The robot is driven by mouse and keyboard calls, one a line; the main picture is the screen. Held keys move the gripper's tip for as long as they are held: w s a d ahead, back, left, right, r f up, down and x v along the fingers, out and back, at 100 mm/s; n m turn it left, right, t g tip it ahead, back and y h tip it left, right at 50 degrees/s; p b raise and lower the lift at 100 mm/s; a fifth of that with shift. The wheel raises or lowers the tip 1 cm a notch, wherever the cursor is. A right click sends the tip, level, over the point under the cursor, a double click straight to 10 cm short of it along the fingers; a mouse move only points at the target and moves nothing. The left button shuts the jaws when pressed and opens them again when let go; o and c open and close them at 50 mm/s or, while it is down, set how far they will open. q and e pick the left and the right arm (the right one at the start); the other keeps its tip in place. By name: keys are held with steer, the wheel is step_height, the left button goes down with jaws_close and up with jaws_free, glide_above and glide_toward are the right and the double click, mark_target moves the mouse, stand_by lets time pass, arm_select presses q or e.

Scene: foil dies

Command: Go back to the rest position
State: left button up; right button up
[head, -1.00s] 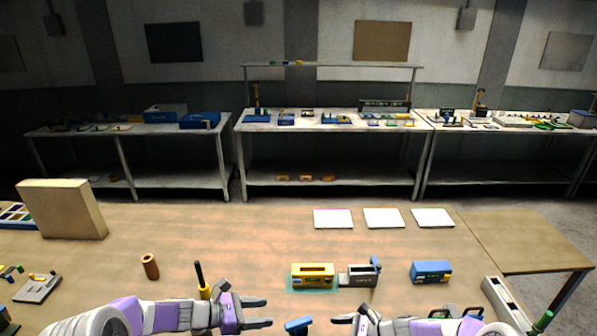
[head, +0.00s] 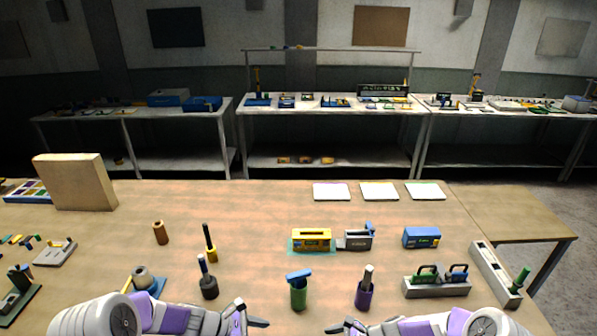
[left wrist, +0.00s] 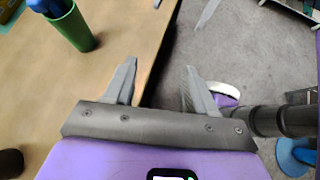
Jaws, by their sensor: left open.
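My left gripper (head: 256,328) is low in the head view at the table's near side, its fingers partly cut off by the lower edge. In the left wrist view its two fingers (left wrist: 158,80) stand apart with nothing between them, over the table edge and the floor. My right gripper (head: 338,330) is at the bottom edge of the head view, mostly cut off; its jaw gap is hidden. A green holder with a blue-topped piece (head: 298,290) stands between the two grippers, farther in on the table. It seems to show at the wrist view's upper left (left wrist: 70,28).
A purple-based piece (head: 365,292), a dark-based one (head: 208,284) and a grey rack (head: 436,287) stand near the grippers. A yellow box (head: 311,240), grey box (head: 358,240) and blue box (head: 421,238) lie farther in. Three white cards (head: 379,191) lie at the back.

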arm_select(q)
steer(key=s+f+m+g+y+b, duration=0.1)
steer(key=s+f+m+y+b, duration=0.2)
steer(key=s+f+m+b, duration=0.3)
steer(key=s+f+m+g+y+b, duration=0.1)
steer(key=s+f+m+y+b, duration=0.2)
steer(key=s+f+m+b, duration=0.3)
steer(key=s+f+m, duration=0.2)
steer(key=s+f, duration=0.3)
steer(key=f, duration=0.4)
steer(key=s+f+m, duration=0.3)
steer(key=s+f, duration=0.2)
steer(key=f, duration=0.3)
steer(key=shift+d+f+b, duration=0.25)
steer(key=shift+f+b, duration=0.05)
steer(key=shift+f, duration=0.1)
arm_select(e)
steer(key=s+f+n+g+h, duration=0.1)
steer(key=s+f+n+h, duration=0.4)
steer(key=s+f+n, duration=1.1)
steer(key=s+f, duration=0.5)
steer(key=s, duration=0.1)
steer(key=shift+s+h, duration=0.3)
steer(key=shift+h, duration=0.1)
